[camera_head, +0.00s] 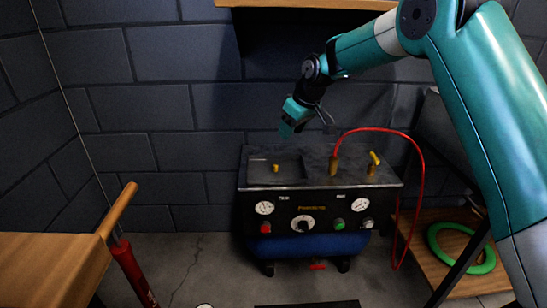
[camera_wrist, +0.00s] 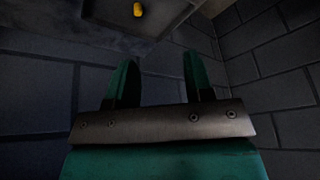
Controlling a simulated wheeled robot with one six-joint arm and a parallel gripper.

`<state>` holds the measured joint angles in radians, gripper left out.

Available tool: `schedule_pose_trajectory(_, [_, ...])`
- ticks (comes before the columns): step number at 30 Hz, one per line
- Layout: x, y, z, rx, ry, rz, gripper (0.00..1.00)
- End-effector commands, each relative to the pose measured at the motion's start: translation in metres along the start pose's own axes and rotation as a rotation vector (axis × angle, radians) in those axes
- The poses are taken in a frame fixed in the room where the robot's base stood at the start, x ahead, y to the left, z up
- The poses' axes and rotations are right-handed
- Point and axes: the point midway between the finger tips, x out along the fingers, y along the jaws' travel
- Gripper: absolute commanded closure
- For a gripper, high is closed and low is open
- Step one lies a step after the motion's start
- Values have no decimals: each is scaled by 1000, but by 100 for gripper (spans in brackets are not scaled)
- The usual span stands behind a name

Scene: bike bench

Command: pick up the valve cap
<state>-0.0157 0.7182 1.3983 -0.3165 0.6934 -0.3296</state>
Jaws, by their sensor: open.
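The valve cap is a small yellow piece (camera_head: 276,168) lying in the shallow dark tray (camera_head: 297,181) on the left of the compressor's top. It also shows near the top edge of the wrist view (camera_wrist: 138,9), beyond my fingers and a little left of the gap between them. My gripper (camera_head: 287,130) is above the back of the tray, higher than the cap and clear of it. In the wrist view its two green fingers (camera_wrist: 158,75) stand apart with nothing between them.
The black compressor (camera_head: 320,215) has dials and knobs on its front. A brass fitting (camera_head: 334,167) with a red hose (camera_head: 423,170) and a yellow-handled valve (camera_head: 373,163) stand right of the tray. A wooden shelf (camera_head: 305,4) hangs above. A brick wall (camera_head: 170,110) is behind.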

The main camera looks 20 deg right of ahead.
Motion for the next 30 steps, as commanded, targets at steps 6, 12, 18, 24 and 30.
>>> schedule_pose_trajectory(6, [22,34,-13,-4,12,32,52])
schedule_pose_trajectory(12, [61,36,-12,-6,10,32,52])
schedule_pose_trajectory(18, [107,38,-13,-6,11,33,52])
schedule_pose_trajectory(24, [137,39,-14,-5,13,34,52])
schedule_pose_trajectory(30, [150,41,-15,-5,13,34,52])
